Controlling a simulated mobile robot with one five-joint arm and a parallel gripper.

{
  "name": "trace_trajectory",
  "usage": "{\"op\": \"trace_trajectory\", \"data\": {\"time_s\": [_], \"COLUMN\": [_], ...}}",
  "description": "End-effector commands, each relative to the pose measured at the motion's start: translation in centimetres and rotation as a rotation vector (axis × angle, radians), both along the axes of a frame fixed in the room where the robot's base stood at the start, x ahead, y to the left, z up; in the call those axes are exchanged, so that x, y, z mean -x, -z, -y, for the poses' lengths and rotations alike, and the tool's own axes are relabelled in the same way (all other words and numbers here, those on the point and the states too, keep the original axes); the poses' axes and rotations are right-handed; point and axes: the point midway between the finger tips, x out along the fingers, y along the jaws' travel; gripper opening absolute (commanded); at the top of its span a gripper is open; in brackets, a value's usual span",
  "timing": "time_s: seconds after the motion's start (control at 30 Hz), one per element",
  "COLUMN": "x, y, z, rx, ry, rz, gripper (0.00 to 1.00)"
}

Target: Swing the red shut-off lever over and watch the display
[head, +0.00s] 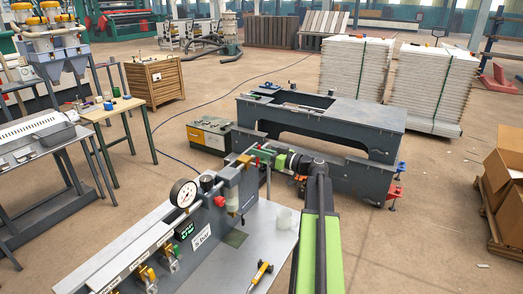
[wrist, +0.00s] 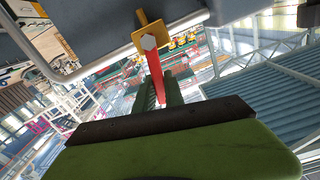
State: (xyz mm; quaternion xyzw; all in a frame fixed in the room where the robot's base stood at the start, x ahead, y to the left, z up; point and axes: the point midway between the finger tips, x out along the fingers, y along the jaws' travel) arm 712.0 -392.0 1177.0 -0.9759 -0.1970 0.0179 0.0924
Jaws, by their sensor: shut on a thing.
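The red shut-off lever (wrist: 155,72) hangs from a yellow bracket with a hex bolt (wrist: 149,42) in the wrist view. My gripper (wrist: 159,98) has its two green fingers on either side of the lever's lower part and is shut on it. In the head view my gripper (head: 262,155) reaches from the right to the far end of the grey panel, by the yellow fitting (head: 243,158); the lever is mostly hidden there. The display (head: 184,231) on the panel front is dark with lit green digits, too small to read surely.
A round gauge (head: 183,193) stands on the panel, with a "5 bar" label (head: 201,237) below. Yellow-handled valves (head: 147,273) sit nearer. A grey machine frame (head: 350,112) stands behind.

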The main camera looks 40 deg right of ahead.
Motion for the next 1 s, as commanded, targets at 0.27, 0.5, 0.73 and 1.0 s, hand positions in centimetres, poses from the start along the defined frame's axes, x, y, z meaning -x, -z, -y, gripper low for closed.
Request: {"op": "trace_trajectory", "data": {"time_s": [0.27, 0.5, 0.73, 1.0], "x": [0.1, 0.2, 0.2, 0.2], "y": [-0.3, -0.4, -0.4, -0.4], "z": [-0.7, -1.0, -1.1, -1.2], "rx": [0.129, 0.179, 0.188, 0.186], "ry": [0.005, 0.004, 0.003, 0.002], "rz": [0.06, 0.08, 0.084, 0.083], "gripper": [0.0, 0.0, 0.0, 0.19]}}
